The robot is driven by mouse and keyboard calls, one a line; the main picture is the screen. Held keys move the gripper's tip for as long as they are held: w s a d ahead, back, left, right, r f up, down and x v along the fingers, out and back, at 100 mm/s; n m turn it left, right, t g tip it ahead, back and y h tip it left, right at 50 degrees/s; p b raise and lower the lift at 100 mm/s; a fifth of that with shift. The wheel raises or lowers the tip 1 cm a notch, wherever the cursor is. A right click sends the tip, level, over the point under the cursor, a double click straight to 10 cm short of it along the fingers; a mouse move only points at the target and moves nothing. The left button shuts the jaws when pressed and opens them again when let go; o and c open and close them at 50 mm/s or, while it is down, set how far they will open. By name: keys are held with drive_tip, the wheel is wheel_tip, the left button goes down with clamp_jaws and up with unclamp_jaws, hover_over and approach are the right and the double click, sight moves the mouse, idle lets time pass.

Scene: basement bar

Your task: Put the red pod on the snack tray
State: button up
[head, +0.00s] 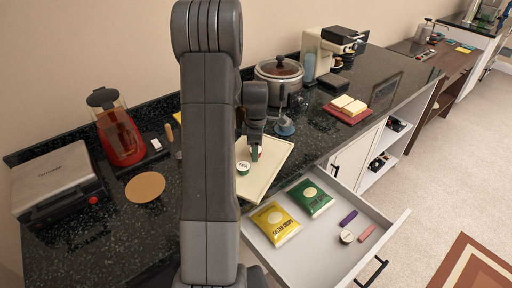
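My gripper (255,151) points down over a cream tray (272,180) on the dark counter, close to its surface. A small green and white shape shows at the fingertips; I cannot tell whether it is held. A green pod with a pale printed top (243,167) sits on the tray just left of the gripper. My arm hides the tray's left part. No pod is clearly red. A small round pod with a pale top (347,237) lies in the open drawer; its side colour is unclear.
The open drawer (376,238) also holds yellow (275,224) and green (311,197) packets, a purple bar (348,218) and a pink bar (367,233). A red board with bread-like slices (347,112), a pot (279,80) and a coffee machine (325,50) stand farther back.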

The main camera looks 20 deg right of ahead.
wheel_tip(320, 180, up, 12)
drive_tip(key=b, duration=0.1)
drive_tip(key=shift+r, duration=0.15)
idle(0.5)
